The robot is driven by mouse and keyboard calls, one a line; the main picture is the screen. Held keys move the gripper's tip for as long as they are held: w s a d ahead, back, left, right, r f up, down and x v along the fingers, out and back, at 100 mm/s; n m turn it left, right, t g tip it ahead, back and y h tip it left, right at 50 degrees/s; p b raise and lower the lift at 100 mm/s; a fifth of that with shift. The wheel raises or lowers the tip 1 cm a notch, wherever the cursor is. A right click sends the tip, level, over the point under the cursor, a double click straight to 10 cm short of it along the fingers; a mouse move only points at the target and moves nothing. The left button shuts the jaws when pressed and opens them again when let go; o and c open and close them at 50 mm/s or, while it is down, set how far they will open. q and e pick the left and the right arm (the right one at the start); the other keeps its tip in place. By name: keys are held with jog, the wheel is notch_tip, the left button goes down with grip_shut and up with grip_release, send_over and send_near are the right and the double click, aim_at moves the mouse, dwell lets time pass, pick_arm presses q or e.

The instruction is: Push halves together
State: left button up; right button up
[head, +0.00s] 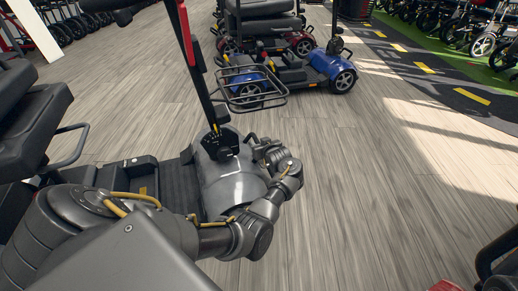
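A mobility scooter stands close at the left. Its front part has a grey rounded cover (232,184), a dark footboard (180,186) and an upright black-and-red tiller (188,45) with a wire basket (250,88). Its rear part, with a black seat (30,115) and a dark box-like base (128,174), is farther left. My arm hides the lower side where the parts meet, so I cannot tell whether they are joined. My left gripper (262,147) is at the right edge of the grey cover, near the tiller base; its fingers are not clear.
A blue scooter (325,63) and a red one (303,42) stand ahead. The wooden floor (370,185) between is clear.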

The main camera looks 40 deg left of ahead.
pick_arm(q)
jog(key=shift+w+a+f, duration=0.2)
jog(key=shift+w+a, duration=0.1)
jog(key=shift+a, duration=0.2)
grip_shut()
